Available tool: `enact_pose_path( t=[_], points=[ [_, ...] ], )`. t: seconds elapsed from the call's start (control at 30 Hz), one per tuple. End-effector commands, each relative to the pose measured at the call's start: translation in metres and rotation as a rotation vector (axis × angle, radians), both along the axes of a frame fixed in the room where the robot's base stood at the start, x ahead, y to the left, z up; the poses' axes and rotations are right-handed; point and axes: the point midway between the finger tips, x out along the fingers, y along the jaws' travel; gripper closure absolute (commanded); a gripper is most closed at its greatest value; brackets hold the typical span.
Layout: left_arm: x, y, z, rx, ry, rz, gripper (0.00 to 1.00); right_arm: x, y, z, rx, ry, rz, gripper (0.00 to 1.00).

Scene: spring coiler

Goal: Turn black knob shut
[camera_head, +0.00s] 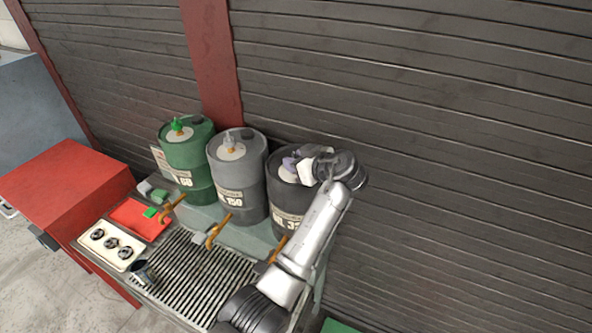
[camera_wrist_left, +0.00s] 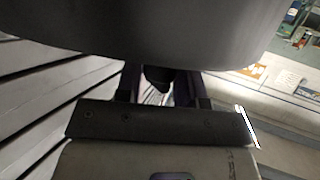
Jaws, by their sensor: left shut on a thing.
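The black drum (camera_head: 287,200) stands at the right end of a row of three drums. My left gripper (camera_head: 294,164) is at the top of this drum, reaching in from the right side, with my arm passing in front of the drum. In the left wrist view my gripper's two fingers (camera_wrist_left: 160,84) are shut on a small dark piece, the black knob (camera_wrist_left: 157,77), under a large dark rounded surface. The gripper and arm hide most of the knob in the head view. My right gripper is not in view.
A green drum (camera_head: 189,152) and a grey drum (camera_head: 240,185) stand left of the black one, with orange taps (camera_head: 217,231) in front. Below lie a slatted grate (camera_head: 190,268), a red tray (camera_head: 135,217) and a panel with dials (camera_head: 111,246). A slatted wall (camera_head: 440,120) stands close behind.

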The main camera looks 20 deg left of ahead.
Motion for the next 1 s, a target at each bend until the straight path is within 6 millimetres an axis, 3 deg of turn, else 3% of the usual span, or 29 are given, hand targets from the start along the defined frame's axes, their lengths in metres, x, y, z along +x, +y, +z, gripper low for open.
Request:
enact_pose_path(
  t=[0.03,0.3,0.97,1.0],
  points=[
    [0.001,-0.002,-0.004,-0.002,-0.001,0.024,0.88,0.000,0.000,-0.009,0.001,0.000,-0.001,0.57],
    [0.002,-0.001,-0.003,-0.001,0.002,0.136,0.88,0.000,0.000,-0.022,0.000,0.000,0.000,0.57],
    [0.002,0.000,-0.002,-0.002,0.002,0.180,0.88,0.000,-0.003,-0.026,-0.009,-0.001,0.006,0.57],
    [0.002,0.000,-0.002,-0.002,0.002,0.180,0.61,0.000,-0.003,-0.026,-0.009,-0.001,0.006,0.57]
  ],
)
